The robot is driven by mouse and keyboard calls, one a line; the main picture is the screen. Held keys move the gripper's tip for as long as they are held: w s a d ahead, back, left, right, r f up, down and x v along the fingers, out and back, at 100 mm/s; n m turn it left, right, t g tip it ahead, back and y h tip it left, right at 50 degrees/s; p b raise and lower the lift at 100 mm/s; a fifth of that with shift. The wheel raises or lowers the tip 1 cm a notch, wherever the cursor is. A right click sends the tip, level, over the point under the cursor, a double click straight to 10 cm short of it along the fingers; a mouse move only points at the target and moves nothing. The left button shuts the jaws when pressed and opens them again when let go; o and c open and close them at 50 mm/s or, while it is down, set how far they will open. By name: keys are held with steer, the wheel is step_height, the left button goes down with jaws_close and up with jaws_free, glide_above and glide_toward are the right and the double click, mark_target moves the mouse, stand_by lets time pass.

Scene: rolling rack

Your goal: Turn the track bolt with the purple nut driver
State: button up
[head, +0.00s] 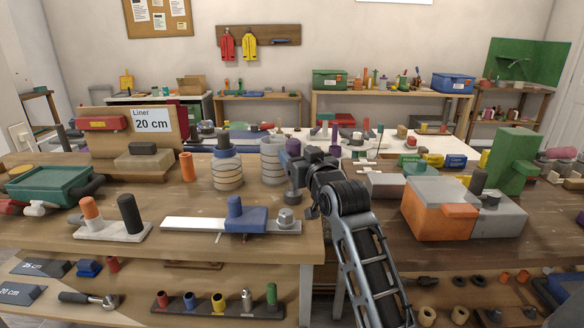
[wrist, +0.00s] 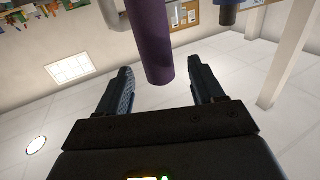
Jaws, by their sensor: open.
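The purple nut driver (wrist: 152,45) is a smooth purple cylinder in the wrist view, coming in from the top edge. Its free end lies between the two fingers of my gripper (wrist: 160,78), with a gap on each side. A bit of purple (head: 293,148) shows at my gripper (head: 294,172) in the head view; the rest is hidden by it. The track bolt (head: 285,216) is grey and sits at the right end of a pale track (head: 190,224), just below my gripper. I cannot tell whether the driver touches the bolt.
A blue slider (head: 240,220) with an upright knob sits on the track. A ringed cylinder (head: 227,170) and another (head: 272,160) stand behind. A block with orange and black posts (head: 112,231) is left. A rack of coloured drivers (head: 215,311) lies on the lower shelf.

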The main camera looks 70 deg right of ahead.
mark_target(296, 150)
steer(key=x, duration=0.4)
steer(key=shift+d+r+p, duration=0.15)
steer(key=shift+r+p, duration=0.05)
steer(key=shift+p, duration=0.15)
steer(key=shift+c, duration=0.2)
jaws_close()
